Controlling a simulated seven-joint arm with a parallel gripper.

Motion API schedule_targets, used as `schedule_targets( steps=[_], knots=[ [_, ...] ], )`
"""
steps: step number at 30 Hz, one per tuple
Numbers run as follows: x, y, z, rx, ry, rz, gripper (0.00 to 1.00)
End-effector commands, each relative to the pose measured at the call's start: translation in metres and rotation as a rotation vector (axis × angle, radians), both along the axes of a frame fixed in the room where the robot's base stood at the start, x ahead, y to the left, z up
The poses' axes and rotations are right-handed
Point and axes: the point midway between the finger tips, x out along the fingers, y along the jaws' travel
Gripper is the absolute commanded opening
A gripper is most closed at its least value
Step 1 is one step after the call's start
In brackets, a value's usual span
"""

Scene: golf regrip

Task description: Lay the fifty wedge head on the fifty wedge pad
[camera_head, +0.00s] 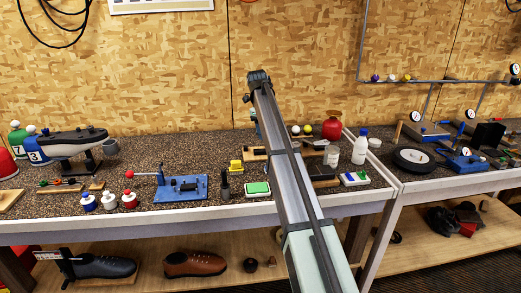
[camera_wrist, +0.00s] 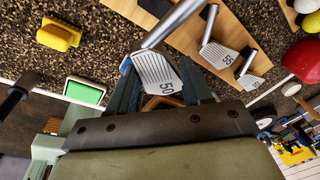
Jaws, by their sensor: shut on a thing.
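A grey wedge head (camera_wrist: 153,68) marked 50, with a grooved face and a metal shaft running to the upper right, sits between the fingers of my gripper (camera_wrist: 157,75) in the wrist view. My gripper is shut on it. I cannot tell which surface is the fifty wedge pad.
A green pad with a white rim (camera_wrist: 85,92) and a yellow block (camera_wrist: 59,34) lie left of the gripper. A red vase (camera_head: 332,125) and a white bottle (camera_head: 360,147) stand right of the arm. A blue press (camera_head: 181,188) stands to the left on the speckled bench.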

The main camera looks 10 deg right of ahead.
Motion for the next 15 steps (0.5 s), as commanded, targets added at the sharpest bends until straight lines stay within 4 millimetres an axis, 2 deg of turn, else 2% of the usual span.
schedule_targets(
  steps=[1,3,11,15],
  knots=[
    [0.012,0.001,0.003,-0.004,0.016,0.0,0.01],
    [0.019,0.003,0.005,-0.011,0.036,0.034,0.01],
    [0.028,0.008,0.007,-0.027,0.057,0.292,0.01],
    [0.034,0.012,0.008,-0.039,0.065,0.476,0.01]
  ],
)
